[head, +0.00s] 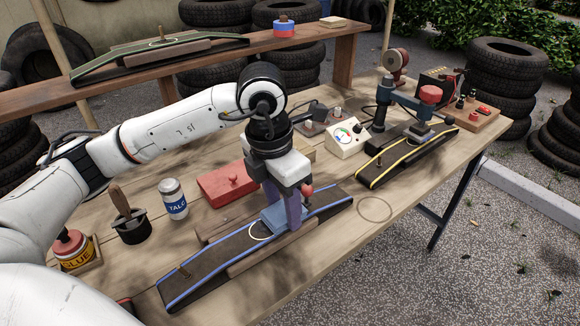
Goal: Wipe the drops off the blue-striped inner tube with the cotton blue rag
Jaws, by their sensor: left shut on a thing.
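The blue-striped inner tube (205,262) lies as a dark, curved strip with blue edges over a wooden support on the workbench. It runs diagonally from lower left to right, with a white ring marked near its middle. My left gripper (283,211) points down over the middle of the tube. It is shut on the blue rag (270,217), which lies low at the tube's upper face; I cannot tell how firmly it touches. The fingers hide part of the rag and tube. I cannot make out any drops. My right gripper is not in view.
A red box (226,184), a talc can (173,199), a brush pot (131,226) and a glue tin (74,249) stand left of the tube. A gauge box (347,138) and yellow-striped tube (408,157) are behind right. Bare wood (385,232) lies right of the tube.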

